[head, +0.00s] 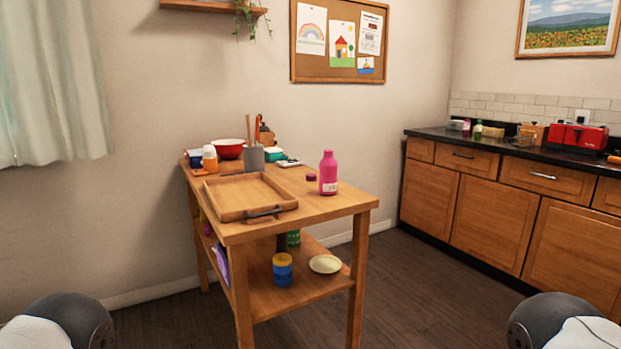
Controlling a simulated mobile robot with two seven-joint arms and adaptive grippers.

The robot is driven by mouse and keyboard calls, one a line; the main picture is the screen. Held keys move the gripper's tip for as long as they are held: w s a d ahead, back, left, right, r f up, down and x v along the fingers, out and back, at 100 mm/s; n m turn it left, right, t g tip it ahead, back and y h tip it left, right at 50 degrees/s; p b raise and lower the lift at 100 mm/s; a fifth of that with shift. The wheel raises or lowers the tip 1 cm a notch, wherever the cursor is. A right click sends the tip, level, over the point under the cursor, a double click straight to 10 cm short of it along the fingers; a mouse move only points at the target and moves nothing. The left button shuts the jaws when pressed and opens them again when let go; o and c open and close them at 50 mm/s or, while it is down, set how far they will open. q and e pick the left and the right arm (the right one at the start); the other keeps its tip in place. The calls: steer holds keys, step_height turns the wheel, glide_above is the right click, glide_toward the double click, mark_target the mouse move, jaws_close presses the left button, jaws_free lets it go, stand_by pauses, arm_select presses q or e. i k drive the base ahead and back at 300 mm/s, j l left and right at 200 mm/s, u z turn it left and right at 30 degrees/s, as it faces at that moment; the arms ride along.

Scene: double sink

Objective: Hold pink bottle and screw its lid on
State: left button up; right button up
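The pink bottle (328,173) stands upright on the wooden table (322,206), toward its right end. It has a white label low on its front. A small dark magenta lid (311,177) lies on the tabletop just left of the bottle, apart from it. The bottle's top looks narrow, and its opening is too small to make out. Rounded grey and white parts of my own arms show at the lower left and lower right corners. Neither gripper is in view, and nothing of mine touches the bottle or lid.
A wooden tray (222,214) with a dark handle lies on the table's front left. A red bowl (228,152), a grey utensil holder (254,160) and an orange-white bottle (210,160) stand behind it. The lower shelf holds cups and a plate (325,264). Open floor lies right of the table.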

mark_target(328, 166)
steer(key=i+l+u, duration=1)
steer(key=l, duration=0.5)
steer(key=i+l+u, duration=0.25)
steer(key=l+u, duration=0.25)
steer(key=l, duration=0.45)
steer(key=i+l+u, duration=0.1)
steer(key=l+u, duration=0.4)
steer(key=l, duration=0.55)
steer(key=k+l+u, duration=0.1)
steer(key=l+u, duration=0.4)
steer(key=l, duration=0.5)
steer(key=k+l+u, duration=0.3)
steer(key=l+u, duration=0.2)
steer(key=l, duration=0.5)
steer(key=i+j, duration=0.3)
steer(key=i, duration=0.1)
